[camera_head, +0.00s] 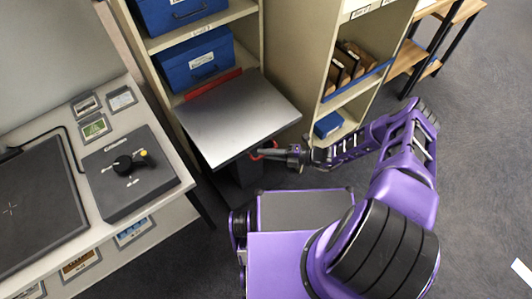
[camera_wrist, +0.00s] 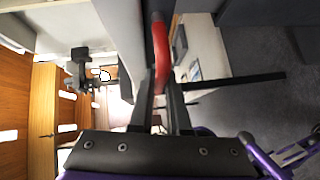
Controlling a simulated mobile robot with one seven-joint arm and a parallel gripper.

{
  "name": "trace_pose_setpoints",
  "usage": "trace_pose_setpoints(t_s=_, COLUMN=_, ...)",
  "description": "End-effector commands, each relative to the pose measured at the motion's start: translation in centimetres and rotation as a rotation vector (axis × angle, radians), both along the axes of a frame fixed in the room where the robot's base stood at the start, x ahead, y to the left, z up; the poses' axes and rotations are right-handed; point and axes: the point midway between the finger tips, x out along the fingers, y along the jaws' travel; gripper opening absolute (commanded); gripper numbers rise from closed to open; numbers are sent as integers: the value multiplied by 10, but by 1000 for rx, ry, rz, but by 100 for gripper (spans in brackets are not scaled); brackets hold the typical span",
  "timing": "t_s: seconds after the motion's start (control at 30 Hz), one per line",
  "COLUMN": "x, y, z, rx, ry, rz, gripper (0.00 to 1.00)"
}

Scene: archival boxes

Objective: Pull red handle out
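The red handle (camera_head: 262,151) is a curved red bar at the right front edge of a grey-topped pull-out board (camera_head: 236,112) on the cream shelf unit. My gripper (camera_head: 280,153) reaches it from the right. In the wrist view the red handle (camera_wrist: 161,50) runs down from the top between the two dark fingers of my gripper (camera_wrist: 160,92). The fingers are close together, one on each side of the handle, and look shut on it. The exact contact is hard to see. The board sticks out from the shelf, with a red strip (camera_head: 213,86) behind it.
Blue boxes (camera_head: 198,60) fill the shelves above. A desk (camera_head: 185,178) with a black control box (camera_head: 128,172) stands at the left. Another shelf unit (camera_head: 302,62) with brown binders is behind my arm. Open dark floor (camera_head: 470,150) lies at the right.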

Motion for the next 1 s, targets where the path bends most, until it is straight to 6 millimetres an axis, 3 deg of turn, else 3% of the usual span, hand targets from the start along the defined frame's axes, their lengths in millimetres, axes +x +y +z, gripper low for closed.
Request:
trace_pose_setpoints(t_s=0.07, x=0, y=0, z=0, rx=0, ry=0, rz=0, gripper=0)
trace_pose_setpoints(t_s=1.0, x=0, y=-1, z=0, rx=-1, ry=0, rz=0, gripper=0)
